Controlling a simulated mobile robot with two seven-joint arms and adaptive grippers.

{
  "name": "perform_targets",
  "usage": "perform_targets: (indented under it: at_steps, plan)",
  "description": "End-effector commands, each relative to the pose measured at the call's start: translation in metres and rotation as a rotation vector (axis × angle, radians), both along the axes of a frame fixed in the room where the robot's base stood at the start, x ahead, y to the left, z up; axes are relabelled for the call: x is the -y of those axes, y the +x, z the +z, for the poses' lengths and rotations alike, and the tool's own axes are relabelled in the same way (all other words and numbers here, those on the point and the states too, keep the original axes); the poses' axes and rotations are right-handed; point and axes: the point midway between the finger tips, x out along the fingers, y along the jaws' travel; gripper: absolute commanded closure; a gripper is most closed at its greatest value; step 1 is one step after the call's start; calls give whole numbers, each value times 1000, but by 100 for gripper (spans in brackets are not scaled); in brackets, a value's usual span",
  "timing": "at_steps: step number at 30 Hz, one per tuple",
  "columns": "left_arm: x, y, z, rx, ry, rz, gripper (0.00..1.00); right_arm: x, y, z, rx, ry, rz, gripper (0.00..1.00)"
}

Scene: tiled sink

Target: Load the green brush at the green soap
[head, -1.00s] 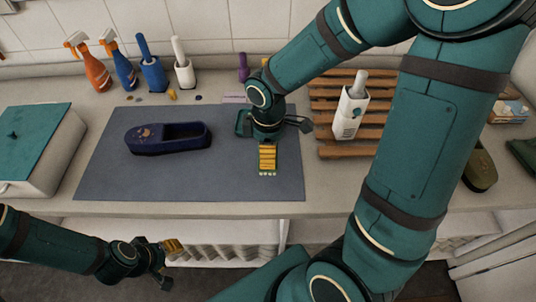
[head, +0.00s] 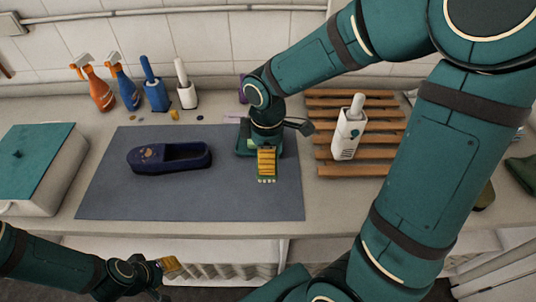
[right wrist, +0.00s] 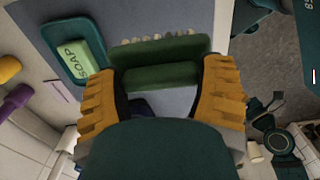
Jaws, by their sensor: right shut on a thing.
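A green brush (right wrist: 155,75) with pale bristles lies across my right gripper (right wrist: 160,95) in the right wrist view. The gripper's yellow-padded fingers are shut on it. In the head view this gripper (head: 267,163) is over the right part of the grey mat, with bristles just below its pads. The pale green soap (right wrist: 76,59), marked SOAP, lies in a dark green dish (right wrist: 58,38), beside and apart from the brush in the wrist view. In the head view the dish (head: 242,147) is partly hidden by my right wrist. My left gripper (head: 165,275) is low at the counter's front; its opening is unclear.
A dark blue shoe (head: 150,160) sits on the grey mat (head: 110,195). A wooden rack (head: 350,169) holds a white brush holder (head: 348,135) at right. Spray bottles and brush holders line the wall. A teal-lidded box (head: 35,160) stands left.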

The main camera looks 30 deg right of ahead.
Motion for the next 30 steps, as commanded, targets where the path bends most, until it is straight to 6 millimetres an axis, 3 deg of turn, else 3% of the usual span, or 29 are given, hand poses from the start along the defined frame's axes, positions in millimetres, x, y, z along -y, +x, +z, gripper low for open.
perform_targets:
  at_steps: [9, 18, 24, 29, 30]
  plan:
    - [-2, 1, 42, 5, -5, 1, 53, 23, 66, 17, -2, -16, 4, 58]
    - [-3, 1, 78, 7, -11, 0, 53, 51, 127, 15, -3, -9, 3, 62]
    - [-4, 1, 91, 8, -13, 1, 53, 64, 149, 9, -1, -1, 1, 62]
    - [-4, 1, 93, 8, -13, 1, 53, 68, 156, 6, 0, 2, -1, 63]
    - [-4, 1, 93, 8, -13, 1, 53, 68, 156, 5, 0, 2, -1, 68]
